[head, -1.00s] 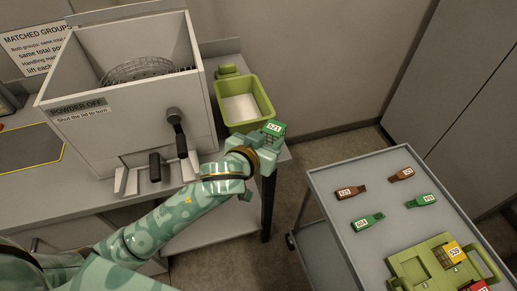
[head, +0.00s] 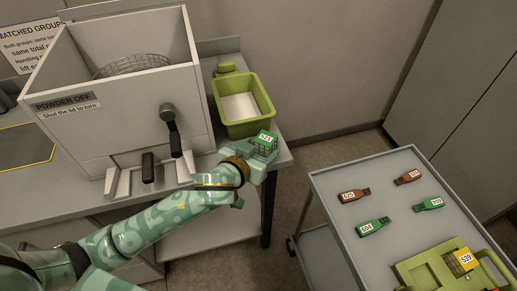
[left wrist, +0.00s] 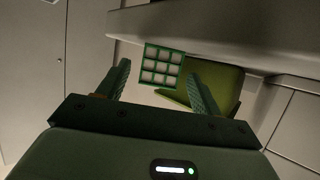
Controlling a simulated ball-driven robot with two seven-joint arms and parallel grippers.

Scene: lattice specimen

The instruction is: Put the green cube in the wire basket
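The green lattice cube (head: 265,145) with a white number label is at the tip of my left gripper (head: 258,155), in front of the green tub on the bench. In the left wrist view the cube (left wrist: 163,65) shows its grid face between the fingertips of the left gripper (left wrist: 158,72). A gap seems to show beside the left finger, but the cube moves with the gripper. The round wire basket (head: 135,65) sits inside the open white box machine, partly hidden by its front wall. My right gripper is not in view.
The white machine (head: 110,112) has a dark-handled lever on its front. A green tub (head: 262,108) stands right of it. A grey cart (head: 340,175) at right holds brown and green tagged pieces and a green carrier (head: 415,273). A floor gap separates bench and cart.

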